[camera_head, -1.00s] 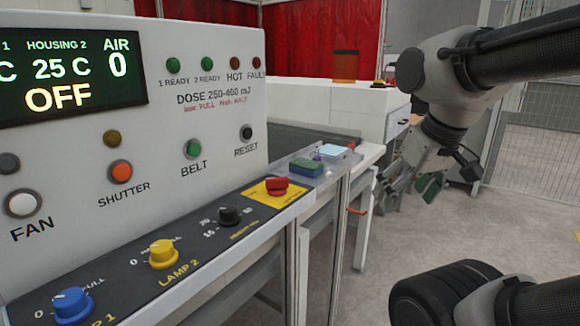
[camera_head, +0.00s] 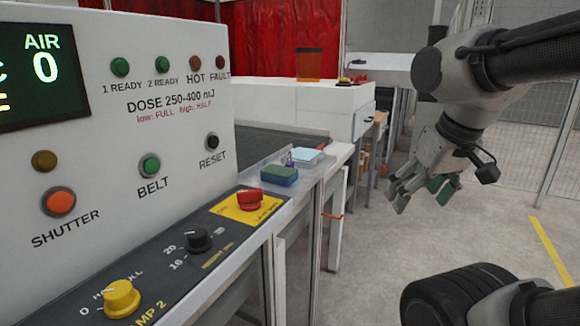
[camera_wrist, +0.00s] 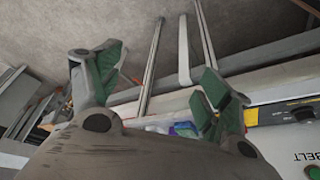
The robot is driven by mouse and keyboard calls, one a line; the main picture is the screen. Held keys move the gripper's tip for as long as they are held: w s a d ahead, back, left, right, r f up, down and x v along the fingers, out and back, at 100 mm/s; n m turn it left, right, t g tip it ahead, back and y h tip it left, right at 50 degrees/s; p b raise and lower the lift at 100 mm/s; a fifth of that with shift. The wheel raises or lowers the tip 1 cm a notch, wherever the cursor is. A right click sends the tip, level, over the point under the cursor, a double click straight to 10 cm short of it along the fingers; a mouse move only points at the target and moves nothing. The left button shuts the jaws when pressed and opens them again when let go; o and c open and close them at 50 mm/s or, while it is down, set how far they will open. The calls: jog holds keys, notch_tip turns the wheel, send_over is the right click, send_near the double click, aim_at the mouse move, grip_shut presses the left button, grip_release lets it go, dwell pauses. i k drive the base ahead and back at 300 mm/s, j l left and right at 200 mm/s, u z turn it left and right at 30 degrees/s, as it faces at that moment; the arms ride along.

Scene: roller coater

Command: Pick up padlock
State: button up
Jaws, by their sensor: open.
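A tiny purple item (camera_head: 289,160), which may be the padlock, sits on the clear tray (camera_head: 308,171) past the end of the control panel. It is between a green-topped blue sponge-like block (camera_head: 278,175) and a light-blue block (camera_head: 305,158); its shape is too small to tell. In the wrist view a purple patch (camera_wrist: 181,125) shows between the fingers, partly hidden by the gripper body. My gripper (camera_head: 420,191) is open and empty, to the right of the tray and apart from it, over the floor. Its green-padded fingers (camera_wrist: 165,80) are spread wide in the wrist view.
The control panel (camera_head: 150,140) with knobs and a red switch (camera_head: 250,199) fills the left. A dark conveyor belt (camera_head: 250,143) lies behind the tray. An amber container (camera_head: 309,64) stands on the white housing beyond. Open floor (camera_head: 480,240) lies at right.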

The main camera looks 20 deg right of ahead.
aim_at(291, 164)
jog(key=i+l+u, duration=0.2)
jog(key=l+u, duration=0.3)
jog(key=l, duration=0.55)
jog(key=l+u, duration=0.5)
jog(key=l, duration=0.5)
